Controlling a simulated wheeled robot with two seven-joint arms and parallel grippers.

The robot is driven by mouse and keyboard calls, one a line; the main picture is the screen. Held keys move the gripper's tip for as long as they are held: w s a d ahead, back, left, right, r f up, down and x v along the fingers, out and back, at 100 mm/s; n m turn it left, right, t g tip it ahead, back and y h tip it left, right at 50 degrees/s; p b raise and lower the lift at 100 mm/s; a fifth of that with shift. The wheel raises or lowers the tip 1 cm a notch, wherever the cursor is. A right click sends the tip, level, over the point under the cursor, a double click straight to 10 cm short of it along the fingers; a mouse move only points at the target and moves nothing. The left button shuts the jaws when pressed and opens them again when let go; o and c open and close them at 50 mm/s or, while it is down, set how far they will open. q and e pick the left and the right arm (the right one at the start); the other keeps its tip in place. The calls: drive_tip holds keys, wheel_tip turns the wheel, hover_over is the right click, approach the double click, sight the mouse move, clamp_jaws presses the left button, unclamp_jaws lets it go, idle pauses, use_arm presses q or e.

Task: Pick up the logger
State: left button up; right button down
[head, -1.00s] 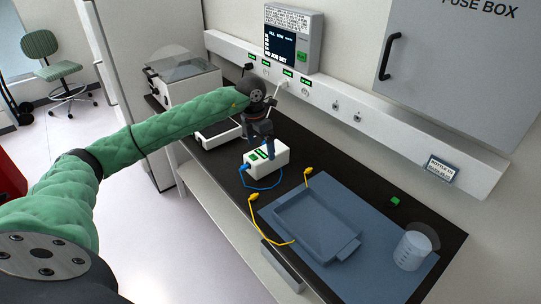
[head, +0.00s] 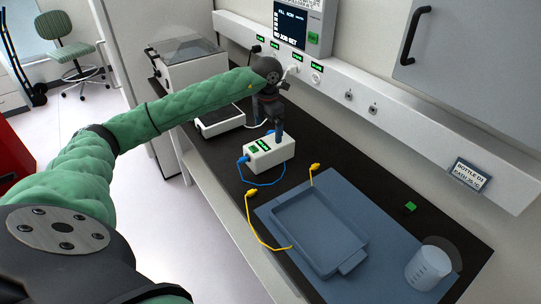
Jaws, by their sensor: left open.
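The logger appears to be the white box (head: 284,152) with small green-lit displays on its top, lying on the dark bench. A blue cable runs from its left end. My left gripper (head: 275,129) is over the box from behind, its dark fingers pointing down at the rear of its top. The gripper is open. One finger overlaps the box's top edge in the picture, and I cannot tell whether it touches. Part of the box's rear is hidden by that finger. My right gripper is not in view.
A blue-grey tray (head: 281,235) lies on a blue mat (head: 385,270) to the right, with a yellow cable (head: 250,228) beside it. A clear beaker (head: 427,268) stands at the right. A white device (head: 216,121) is behind left. A wall rail (head: 420,121) with sockets runs behind the bench.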

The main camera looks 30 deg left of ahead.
sight(268, 144)
use_arm(q)
wheel_tip(268, 144, down, 4)
drive_tip(key=b, duration=0.3)
drive_tip(key=shift+f, duration=0.25)
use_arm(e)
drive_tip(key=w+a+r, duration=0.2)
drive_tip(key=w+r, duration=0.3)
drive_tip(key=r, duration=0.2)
use_arm(q)
drive_tip(key=shift+f+p, duration=0.35)
drive_tip(key=shift+f, duration=0.8)
wheel_tip(268, 144, down, 4)
drive_tip(key=p, duration=0.3)
drive_tip(key=shift+w, duration=0.15)
drive_tip(key=shift+f, duration=0.7)
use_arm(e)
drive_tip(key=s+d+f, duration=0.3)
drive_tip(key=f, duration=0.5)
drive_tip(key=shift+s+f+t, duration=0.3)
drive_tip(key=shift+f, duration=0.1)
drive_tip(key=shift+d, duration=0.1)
use_arm(q)
drive_tip(key=c, duration=1.2)
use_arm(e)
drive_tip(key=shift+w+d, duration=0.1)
